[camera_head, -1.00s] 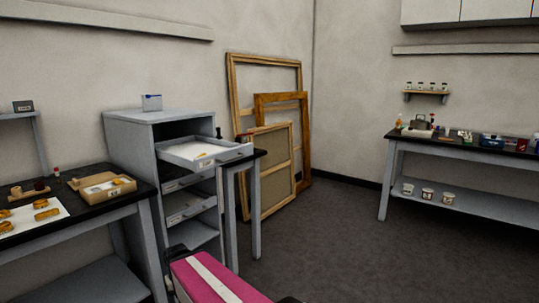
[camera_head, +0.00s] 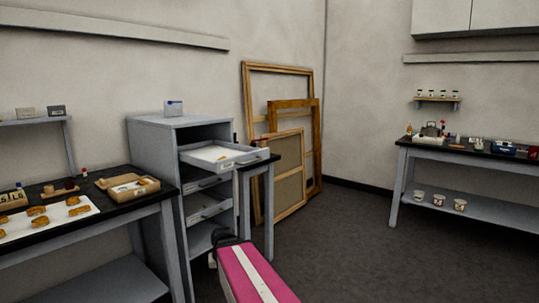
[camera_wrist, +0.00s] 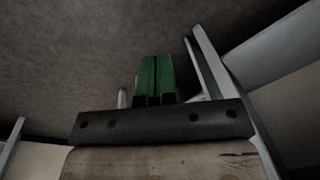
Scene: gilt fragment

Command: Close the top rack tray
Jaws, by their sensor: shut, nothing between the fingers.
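The top rack tray (camera_head: 222,156) is a shallow light-grey tray pulled well out of the grey rack (camera_head: 160,170), in the head view. A small golden piece and pale sheet lie in it. Lower trays (camera_head: 207,209) sit below it in the rack, some sticking out a little. My gripper (camera_wrist: 157,62) shows in the wrist view as two green fingers shut together with nothing between them. In the head view the gripper itself cannot be made out; my pink and white arm link is at the bottom, below and in front of the rack.
A dark-topped table (camera_head: 165,196) with a wooden box (camera_head: 132,187) and golden fragments on a white sheet stands left of the rack. Wooden frames (camera_head: 283,130) lean on the wall behind. Another bench (camera_head: 480,155) stands at right. The floor (camera_head: 350,235) between is clear.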

